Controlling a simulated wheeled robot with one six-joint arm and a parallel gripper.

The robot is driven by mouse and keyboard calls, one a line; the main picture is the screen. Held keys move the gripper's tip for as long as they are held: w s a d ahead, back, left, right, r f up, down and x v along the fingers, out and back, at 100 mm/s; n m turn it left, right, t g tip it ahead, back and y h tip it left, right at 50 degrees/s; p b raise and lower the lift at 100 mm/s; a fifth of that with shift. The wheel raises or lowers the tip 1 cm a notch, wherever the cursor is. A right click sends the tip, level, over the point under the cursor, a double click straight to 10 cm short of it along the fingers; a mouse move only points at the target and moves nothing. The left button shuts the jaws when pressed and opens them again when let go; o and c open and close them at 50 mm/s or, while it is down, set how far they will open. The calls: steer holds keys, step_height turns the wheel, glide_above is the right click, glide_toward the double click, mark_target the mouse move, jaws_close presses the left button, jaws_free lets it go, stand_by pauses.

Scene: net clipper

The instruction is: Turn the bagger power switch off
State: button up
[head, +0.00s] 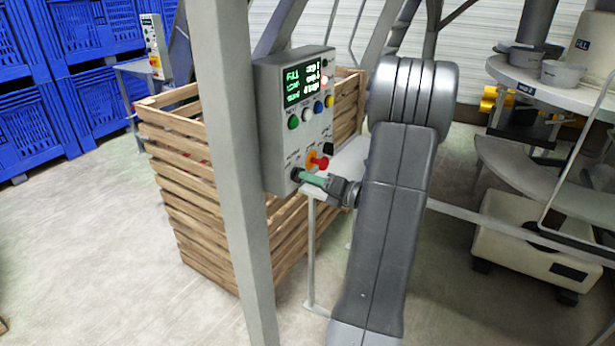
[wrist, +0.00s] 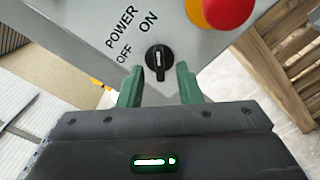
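The power switch (wrist: 158,60) is a round black knob with a pale line, on the grey control box. In the wrist view its line stands nearly upright, toward the ON label (wrist: 148,22); the OFF label (wrist: 124,53) is to its left. My gripper (wrist: 159,70) is open, with one green fingertip on each side of the knob and gaps visible between. Whether the tips reach down beside the knob is hard to tell. In the head view my gripper (head: 300,175) is at the lower part of the control box (head: 272,130), with the switch mostly hidden.
A red emergency button (wrist: 225,12) on a yellow base is close above the switch. Coloured buttons and a green-text display (head: 305,85) are higher on the box. A grey post (head: 232,180) stands left of the box, and a wooden crate (head: 200,215) behind it.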

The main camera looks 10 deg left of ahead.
steer(key=shift+x, duration=0.9)
steer(key=shift+c, duration=0.4)
jaws_close()
steer(key=shift+f+n, duration=0.1)
steer(key=shift+n, duration=0.2)
steer(key=shift+n+b, duration=8.25)
steer(key=shift+n, duration=0.35)
